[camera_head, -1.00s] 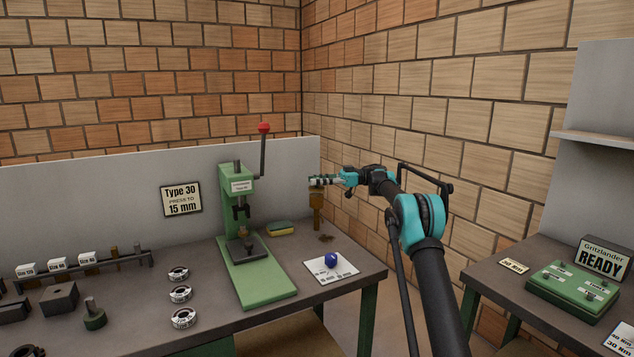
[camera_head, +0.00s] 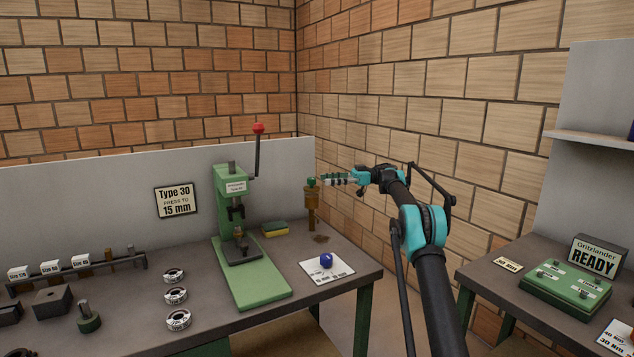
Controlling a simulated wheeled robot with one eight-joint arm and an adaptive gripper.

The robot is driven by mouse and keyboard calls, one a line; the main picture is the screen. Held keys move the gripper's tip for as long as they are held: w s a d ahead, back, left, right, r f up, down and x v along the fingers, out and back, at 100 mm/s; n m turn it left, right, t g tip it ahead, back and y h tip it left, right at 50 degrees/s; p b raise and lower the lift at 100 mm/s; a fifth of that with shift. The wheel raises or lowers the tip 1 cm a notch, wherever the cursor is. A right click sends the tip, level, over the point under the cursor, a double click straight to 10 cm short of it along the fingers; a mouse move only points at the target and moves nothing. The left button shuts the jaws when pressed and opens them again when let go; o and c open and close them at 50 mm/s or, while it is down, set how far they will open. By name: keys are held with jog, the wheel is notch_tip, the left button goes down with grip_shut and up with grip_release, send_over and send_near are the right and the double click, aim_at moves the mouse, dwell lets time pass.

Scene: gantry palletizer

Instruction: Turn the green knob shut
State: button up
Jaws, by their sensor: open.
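The small green knob (camera_head: 311,181) sits on top of a brass-coloured fitting (camera_head: 312,203) at the back right corner of the left bench. My gripper (camera_head: 326,181) reaches in from the right at the knob's height. Its fingertips are at or very close to the knob's right side; I cannot tell whether they touch it. The fingers are open, though their gap is hard to see from this side. The knob's right edge is partly hidden by the fingertips.
A green press (camera_head: 235,205) with a red-tipped lever stands left of the fitting. A sponge (camera_head: 275,229) and a white card (camera_head: 335,275) with a blue object (camera_head: 326,260) lie nearby. A brick wall is behind my arm. A second bench (camera_head: 480,275) stands at right.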

jog(key=shift+v, duration=2.45)
